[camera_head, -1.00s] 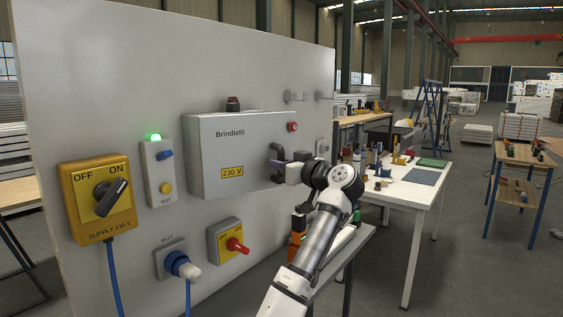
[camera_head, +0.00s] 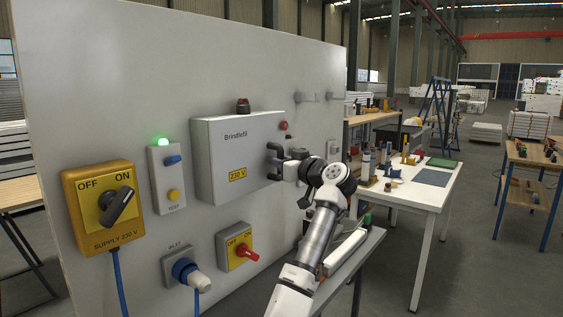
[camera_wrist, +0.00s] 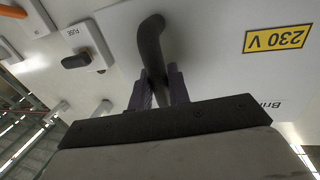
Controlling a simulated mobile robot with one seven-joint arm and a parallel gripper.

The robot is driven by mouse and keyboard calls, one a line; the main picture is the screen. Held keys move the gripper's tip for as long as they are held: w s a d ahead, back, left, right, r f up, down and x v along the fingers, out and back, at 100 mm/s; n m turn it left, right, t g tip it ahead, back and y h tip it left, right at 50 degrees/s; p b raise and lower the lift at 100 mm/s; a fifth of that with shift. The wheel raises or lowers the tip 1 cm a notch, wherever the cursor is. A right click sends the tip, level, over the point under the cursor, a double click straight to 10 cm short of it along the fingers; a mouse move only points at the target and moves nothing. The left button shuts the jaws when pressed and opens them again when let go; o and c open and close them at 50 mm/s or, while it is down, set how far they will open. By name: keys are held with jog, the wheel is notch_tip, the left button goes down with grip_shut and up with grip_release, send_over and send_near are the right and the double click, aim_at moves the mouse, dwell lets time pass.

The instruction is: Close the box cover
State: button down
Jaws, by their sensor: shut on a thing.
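The grey box (camera_head: 215,185) marked "Brindlefil" sits on the upright panel, with its cover facing me and a yellow 230 V label low on it. A dark bent handle (camera_head: 273,155) is on the cover's right side. My gripper (camera_head: 286,165) is at that handle. In the wrist view, the handle (camera_wrist: 150,38) passes between the fingers of my gripper (camera_wrist: 160,88), which are shut on it. The 230 V label appears upside down there. I cannot tell whether a gap is left behind the cover.
Left of the box are a yellow supply switch (camera_head: 103,207) and a test unit (camera_head: 166,180) with a lit green lamp. Below are a blue inlet plug (camera_head: 186,270) and a red-knobbed switch (camera_head: 237,247). A white table (camera_head: 425,190) with small objects stands right.

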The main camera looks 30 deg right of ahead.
jog(key=shift+w+a+r, duration=0.1)
jog(key=shift+w+r, duration=0.05)
jog(key=shift+r, duration=0.1)
jog(key=c, duration=1.6)
grip_release()
jog(key=shift+w, duration=0.1)
jog(key=shift+o, duration=1.1)
jog(key=shift+w+f, duration=0.15)
jog(key=shift+f, duration=0.1)
jog(key=shift+s, duration=0.25)
jog(key=shift+s+d+f+b, duration=0.1)
jog(key=shift+s+d+b, duration=0.1)
jog(key=shift+s+b, duration=0.15)
jog(key=s+d+b, duration=0.1)
jog(key=s+b, duration=0.3)
jog(key=s, duration=0.8)
jog(key=shift+s+d+r, duration=0.2)
jog(key=shift+s+d, duration=0.1)
jog(key=shift+s, duration=0.05)
